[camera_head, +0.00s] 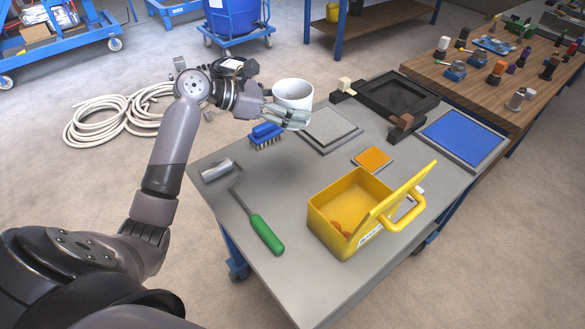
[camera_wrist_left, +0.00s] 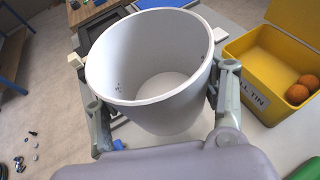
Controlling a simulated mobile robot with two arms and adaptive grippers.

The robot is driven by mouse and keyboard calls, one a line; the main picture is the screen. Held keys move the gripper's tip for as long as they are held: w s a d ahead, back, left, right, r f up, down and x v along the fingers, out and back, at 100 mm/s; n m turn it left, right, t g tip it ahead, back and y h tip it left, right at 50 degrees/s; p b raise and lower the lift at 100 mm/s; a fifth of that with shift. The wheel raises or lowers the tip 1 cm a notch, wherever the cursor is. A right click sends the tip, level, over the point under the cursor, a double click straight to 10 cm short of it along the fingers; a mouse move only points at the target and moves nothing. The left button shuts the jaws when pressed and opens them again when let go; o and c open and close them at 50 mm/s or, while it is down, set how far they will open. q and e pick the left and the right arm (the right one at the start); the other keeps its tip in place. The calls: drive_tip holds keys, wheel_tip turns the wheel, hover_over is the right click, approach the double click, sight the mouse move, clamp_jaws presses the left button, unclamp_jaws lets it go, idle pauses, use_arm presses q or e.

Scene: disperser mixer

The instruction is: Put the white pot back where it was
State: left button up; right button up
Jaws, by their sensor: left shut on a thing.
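The white pot (camera_head: 293,94) is held in my left gripper (camera_head: 288,115), above the far left part of the grey table (camera_head: 290,180). In the left wrist view the empty pot (camera_wrist_left: 150,75) sits upright or slightly tilted between the two fingers of the gripper (camera_wrist_left: 160,115), one on each side. A flat grey square plate (camera_head: 328,130) lies on the table just right of and below the pot. My right gripper does not show in either view.
A blue brush (camera_head: 266,136), a roller with green handle (camera_head: 266,233), an open yellow box (camera_head: 345,210), an orange square (camera_head: 373,159), a black tray (camera_head: 398,95) and a blue panel (camera_head: 462,135) occupy the table. Bare surface lies between brush, roller and yellow box.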

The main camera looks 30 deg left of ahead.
sight(292, 171)
use_arm(q)
wheel_tip(292, 171, down, 18)
drive_tip(key=shift+r+b, duration=0.2)
drive_tip(key=shift+b, duration=0.5)
drive_tip(key=shift+f, duration=0.1)
drive_tip(key=o, duration=1.1)
drive_tip(key=v, duration=1.2)
drive_tip(key=shift+s, duration=0.1)
